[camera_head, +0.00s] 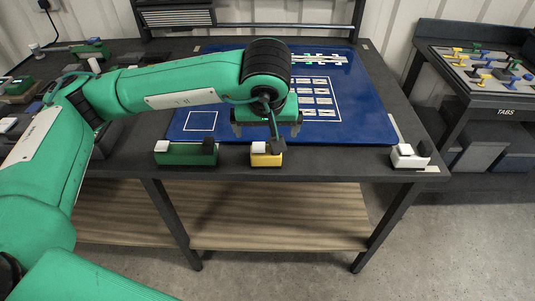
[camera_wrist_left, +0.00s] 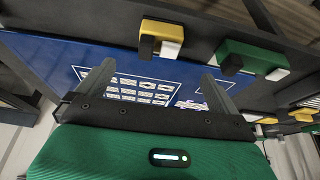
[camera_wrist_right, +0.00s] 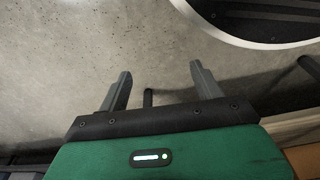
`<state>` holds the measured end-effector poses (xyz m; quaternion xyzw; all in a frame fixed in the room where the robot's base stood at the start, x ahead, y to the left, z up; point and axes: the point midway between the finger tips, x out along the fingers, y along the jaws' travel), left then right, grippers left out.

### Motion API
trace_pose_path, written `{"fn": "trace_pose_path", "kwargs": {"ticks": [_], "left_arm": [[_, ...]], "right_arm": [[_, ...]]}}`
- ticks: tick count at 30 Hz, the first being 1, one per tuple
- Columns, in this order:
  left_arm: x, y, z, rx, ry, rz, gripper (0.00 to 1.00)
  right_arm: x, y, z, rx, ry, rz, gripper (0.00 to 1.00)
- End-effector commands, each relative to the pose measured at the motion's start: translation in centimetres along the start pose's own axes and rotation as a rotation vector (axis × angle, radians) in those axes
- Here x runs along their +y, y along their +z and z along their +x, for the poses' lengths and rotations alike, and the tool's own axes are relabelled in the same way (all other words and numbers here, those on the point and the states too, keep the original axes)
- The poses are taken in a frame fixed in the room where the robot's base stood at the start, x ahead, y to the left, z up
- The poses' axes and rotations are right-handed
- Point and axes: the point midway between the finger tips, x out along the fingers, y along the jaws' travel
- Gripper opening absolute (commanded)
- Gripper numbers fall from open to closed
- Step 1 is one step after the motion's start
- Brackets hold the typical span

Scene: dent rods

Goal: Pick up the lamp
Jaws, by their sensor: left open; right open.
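I cannot pick out a lamp with certainty. A thin dark stem with a small dark head (camera_head: 44,5) stands at the back left of the table and may be it. My left gripper (camera_head: 267,130) is open and empty above the near part of the blue board. The left wrist view shows its two fingers (camera_wrist_left: 158,85) apart over the board. My right gripper (camera_wrist_right: 161,80) is open with nothing between its fingers, over grey floor in the right wrist view. It does not show in the head view.
A blue board (camera_head: 368,125) covers much of the dark table. Along the front edge sit a green block (camera_head: 186,158), a yellow block (camera_head: 266,159) and a white-and-black block (camera_head: 410,160). My left arm hides part of the table's left side. A second table (camera_head: 455,88) with coloured pieces stands right.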

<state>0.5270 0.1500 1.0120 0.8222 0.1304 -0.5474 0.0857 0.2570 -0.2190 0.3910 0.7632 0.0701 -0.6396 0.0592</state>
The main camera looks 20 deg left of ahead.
Motion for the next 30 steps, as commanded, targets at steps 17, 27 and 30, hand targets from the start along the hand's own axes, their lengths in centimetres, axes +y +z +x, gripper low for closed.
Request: {"fn": "trace_pose_path", "kwargs": {"ticks": [17,27,30], "left_arm": [[0.0,0.1,8.2,-0.004,0.0,-0.001,0.98],[-0.1,-0.3,12.3,-0.006,-0.001,-0.001,0.98],[-0.1,-0.3,13.1,-0.005,0.001,0.0,0.98]], "right_arm": [[0.2,1.3,1.4,-0.004,0.003,-0.003,0.67],[0.6,3.5,3.3,-0.009,0.008,-0.009,0.67],[0.6,3.8,3.6,-0.009,0.009,-0.009,0.67]]}}
